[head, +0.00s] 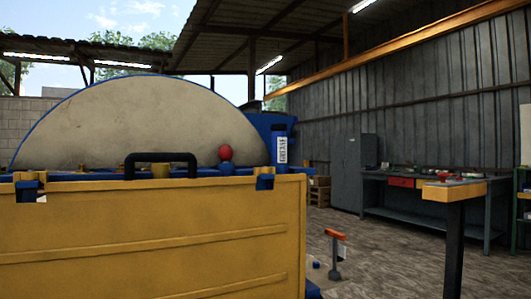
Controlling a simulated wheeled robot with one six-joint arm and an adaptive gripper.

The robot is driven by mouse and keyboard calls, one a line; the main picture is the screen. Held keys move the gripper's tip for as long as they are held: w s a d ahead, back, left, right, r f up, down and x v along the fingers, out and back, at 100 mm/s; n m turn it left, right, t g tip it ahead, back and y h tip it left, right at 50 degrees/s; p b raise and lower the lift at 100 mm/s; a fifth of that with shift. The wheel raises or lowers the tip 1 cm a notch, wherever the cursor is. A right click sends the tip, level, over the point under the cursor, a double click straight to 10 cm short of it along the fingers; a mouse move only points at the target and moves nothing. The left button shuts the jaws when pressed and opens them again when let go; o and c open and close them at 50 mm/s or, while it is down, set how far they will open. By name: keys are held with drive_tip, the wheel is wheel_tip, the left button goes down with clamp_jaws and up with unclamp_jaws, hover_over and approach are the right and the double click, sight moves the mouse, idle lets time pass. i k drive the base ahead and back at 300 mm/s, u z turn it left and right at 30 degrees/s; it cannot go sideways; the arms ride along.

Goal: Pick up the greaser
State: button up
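A blue cylinder with a white label (280,145), which looks like the greaser, stands upright in the head view. It is at the right end of the blue machine top, behind the yellow panel (150,240). The dark lettering on its label is small and seems to read "grease". Its lower end is hidden behind the machine's edge. My gripper is not in view, so its state and its distance from the greaser do not show.
A large pale wheel with a blue rim (140,125), a black handle (160,157) and a red ball (225,152) are left of the cylinder. A yellow-topped post (455,190) stands at right. A workbench (400,190) and grey cabinet (354,170) line the wall.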

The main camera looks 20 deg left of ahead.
sight(279, 138)
drive_tip(key=u, duration=0.6)
drive_tip(key=i, duration=0.65)
drive_tip(key=u, duration=0.8)
